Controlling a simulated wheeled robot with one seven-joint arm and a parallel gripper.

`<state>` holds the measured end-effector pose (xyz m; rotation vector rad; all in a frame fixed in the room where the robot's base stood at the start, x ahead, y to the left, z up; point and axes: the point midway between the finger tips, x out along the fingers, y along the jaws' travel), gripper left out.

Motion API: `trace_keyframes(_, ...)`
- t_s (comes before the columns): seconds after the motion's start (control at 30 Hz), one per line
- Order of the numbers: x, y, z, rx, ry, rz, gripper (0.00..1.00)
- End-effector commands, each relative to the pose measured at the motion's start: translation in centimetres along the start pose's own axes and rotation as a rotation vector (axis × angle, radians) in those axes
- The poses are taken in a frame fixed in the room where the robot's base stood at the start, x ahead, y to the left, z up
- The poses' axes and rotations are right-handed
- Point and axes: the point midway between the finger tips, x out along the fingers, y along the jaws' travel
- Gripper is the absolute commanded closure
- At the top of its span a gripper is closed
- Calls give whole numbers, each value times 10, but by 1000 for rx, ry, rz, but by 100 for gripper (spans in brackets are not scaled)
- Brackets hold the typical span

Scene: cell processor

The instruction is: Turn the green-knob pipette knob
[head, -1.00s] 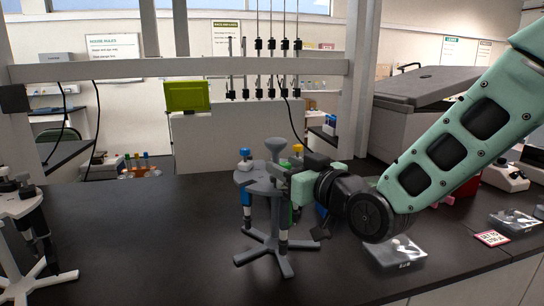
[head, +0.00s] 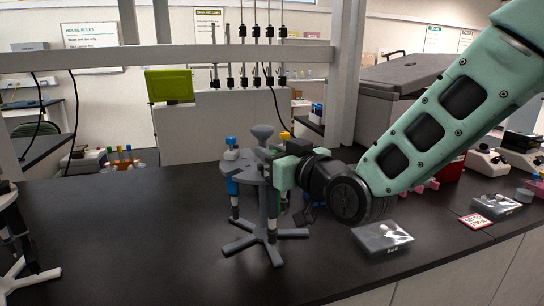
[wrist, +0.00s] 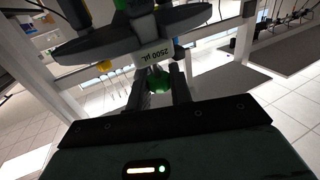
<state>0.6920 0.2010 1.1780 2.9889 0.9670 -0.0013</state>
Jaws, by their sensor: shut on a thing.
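The green knob (wrist: 158,80) shows in the wrist view between my two fingers, below a grey pipette body (wrist: 152,55) marked 2500 µL. My gripper (wrist: 158,88) is shut on this green knob. In the head view my gripper (head: 272,158) is at the right side of the grey pipette stand (head: 268,234), near its top. The green-knob pipette is mostly hidden there behind the stand and gripper. The stand is upright on the black bench.
A blue-knob pipette (head: 231,143) and a yellow-knob pipette (head: 285,136) hang on the same stand. A clear box (head: 382,237) and a red-lettered card (head: 475,221) lie to the right. Another stand (head: 18,240) is at the left edge. The bench between the stands is clear.

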Motion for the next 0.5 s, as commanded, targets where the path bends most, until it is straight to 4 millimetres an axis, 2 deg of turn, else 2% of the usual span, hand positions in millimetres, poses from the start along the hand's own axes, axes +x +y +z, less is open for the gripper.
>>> trace_keyframes(0.5, 0, -4, 2, 1, 1, 365, 100)
